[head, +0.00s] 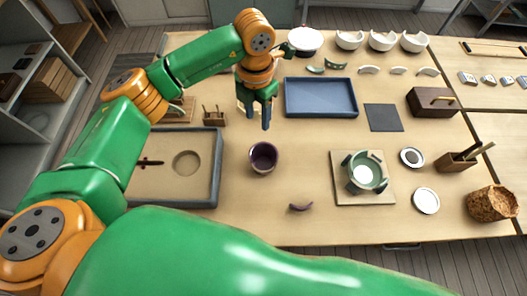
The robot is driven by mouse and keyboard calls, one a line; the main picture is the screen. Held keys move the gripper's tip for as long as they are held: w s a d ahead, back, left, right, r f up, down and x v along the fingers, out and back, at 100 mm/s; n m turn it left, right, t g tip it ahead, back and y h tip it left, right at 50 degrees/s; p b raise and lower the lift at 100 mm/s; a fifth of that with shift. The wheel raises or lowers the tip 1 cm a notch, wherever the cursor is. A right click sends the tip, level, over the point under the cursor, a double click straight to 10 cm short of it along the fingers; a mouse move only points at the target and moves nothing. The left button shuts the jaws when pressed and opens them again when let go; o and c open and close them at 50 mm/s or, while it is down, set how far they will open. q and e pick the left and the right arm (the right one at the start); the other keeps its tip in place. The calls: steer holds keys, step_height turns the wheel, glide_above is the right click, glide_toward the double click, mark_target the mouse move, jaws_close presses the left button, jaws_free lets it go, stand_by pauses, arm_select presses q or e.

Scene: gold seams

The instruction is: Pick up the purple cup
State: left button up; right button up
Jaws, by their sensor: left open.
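The purple cup (263,158) stands upright on the wooden table near the middle of the head view. Its open mouth faces up and its inside looks dark. My left gripper (258,117) points down beyond the cup, just above it in the picture. It is open, with nothing visible between its blue fingers, and apart from the cup. A curved purple piece (300,207) lies on the table, nearer than the cup and to its right. My right gripper is not in view.
A grey-rimmed sand tray (217,165) lies left of the cup. A blue tray (320,97) is beyond it to the right. A green bowl (365,171) stands on a board (343,195) to the right. Bare table surrounds the cup.

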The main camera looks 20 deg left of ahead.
arm_select(q)
steer(key=b, duration=0.4)
glide_above(254, 147)
steer(key=d, duration=0.1)
step_height(254, 147, down, 5)
steer(key=f+p, duration=0.1)
steer(key=f, duration=0.1)
steer(key=f+p, duration=0.1)
steer(key=f, duration=0.1)
steer(key=a+f+p, duration=0.1)
steer(key=f, duration=0.1)
steer(key=shift+p, duration=0.35)
steer(key=shift+f, duration=0.25)
steer(key=shift+w+f, duration=0.1)
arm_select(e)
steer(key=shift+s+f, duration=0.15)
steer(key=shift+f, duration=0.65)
arm_select(q)
jaws_close()
